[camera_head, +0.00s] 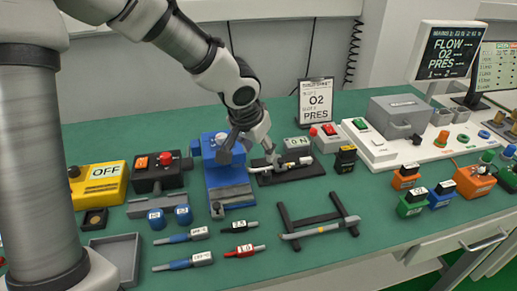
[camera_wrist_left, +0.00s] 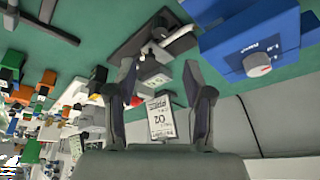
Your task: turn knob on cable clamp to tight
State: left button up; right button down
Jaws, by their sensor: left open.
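A black base with a white cable-like piece across it (camera_head: 284,168), probably the cable clamp, lies mid-table. It also shows at the top of the left wrist view (camera_wrist_left: 135,44); its knob is too small to make out surely. My left gripper (camera_head: 250,150) is open and empty, just above and beside this base, partly covering its left end. In the left wrist view the two fingers (camera_wrist_left: 162,98) are spread apart with nothing between them. My right gripper is in neither view.
A blue device (camera_head: 228,182) stands close left of the gripper; its grey knob shows in the left wrist view (camera_wrist_left: 257,65). A small grey box (camera_head: 298,146) and O2 sign (camera_head: 316,101) stand behind. A black bracket (camera_head: 318,221) and several screwdrivers lie in front.

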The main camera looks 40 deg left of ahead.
aim_at(267, 173)
pick_arm(q)
jog(key=w+f+n+b, duration=0.1)
jog(key=f, duration=0.2)
jog(key=w+f+n+y+b, duration=0.1)
jog(key=w+f+n+b, duration=0.1)
jog(key=f, duration=0.2)
jog(key=w+f+n+b, duration=0.1)
jog(key=f, duration=0.3)
jog(key=shift+w+a+f+g+y, duration=0.1)
jog(key=shift+w+a+g+y, duration=0.1)
jog(key=shift+w+g+y, duration=0.15)
jog(key=shift+s, duration=0.1)
jog(key=shift+c, duration=0.4)
grip_shut()
